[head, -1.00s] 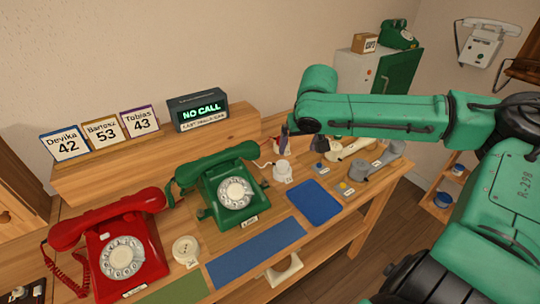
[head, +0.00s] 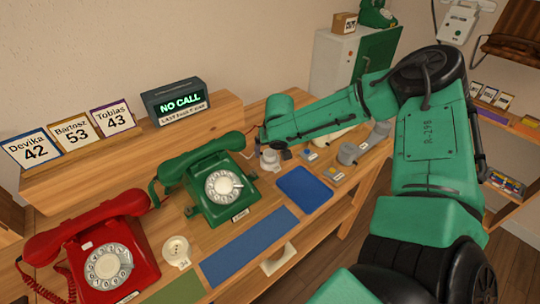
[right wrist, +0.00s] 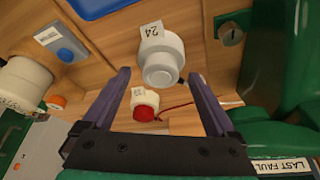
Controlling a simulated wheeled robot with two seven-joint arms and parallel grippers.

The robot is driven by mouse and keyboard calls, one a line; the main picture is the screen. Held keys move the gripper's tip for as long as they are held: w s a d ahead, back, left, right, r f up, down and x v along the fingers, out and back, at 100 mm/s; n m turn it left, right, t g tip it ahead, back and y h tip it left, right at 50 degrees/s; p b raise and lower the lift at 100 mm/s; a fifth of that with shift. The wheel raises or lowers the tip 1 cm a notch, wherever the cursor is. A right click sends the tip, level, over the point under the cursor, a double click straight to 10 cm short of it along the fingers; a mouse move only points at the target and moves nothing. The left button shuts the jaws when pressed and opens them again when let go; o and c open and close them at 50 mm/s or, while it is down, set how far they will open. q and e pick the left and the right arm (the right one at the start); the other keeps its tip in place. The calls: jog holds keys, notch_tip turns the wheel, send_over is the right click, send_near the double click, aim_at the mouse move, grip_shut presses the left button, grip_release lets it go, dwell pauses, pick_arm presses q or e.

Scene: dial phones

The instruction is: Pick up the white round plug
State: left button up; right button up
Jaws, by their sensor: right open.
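The white round plug (right wrist: 162,58), with a "24" tag at its base, stands on the wooden bench. In the head view the plug (head: 269,161) sits just right of the green phone, partly covered by my right gripper (head: 263,139). In the right wrist view my right gripper (right wrist: 159,74) is open, its two purple-grey fingers apart with the plug beyond and between their tips. Nothing is held. My left gripper is not in view.
The green phone (head: 220,186) stands close to the plug, with a red phone (head: 107,262) further left. Another round white piece (head: 177,250) lies in front. A white piece with a red end (right wrist: 145,105) is near the plug. A blue mat (head: 304,188) is clear.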

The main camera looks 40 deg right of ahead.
jog(key=shift+w+f, duration=0.2)
jog(key=shift+f, duration=0.05)
jog(key=shift+s+r, duration=0.1)
jog(key=shift+r, duration=0.05)
jog(key=c, duration=1.3)
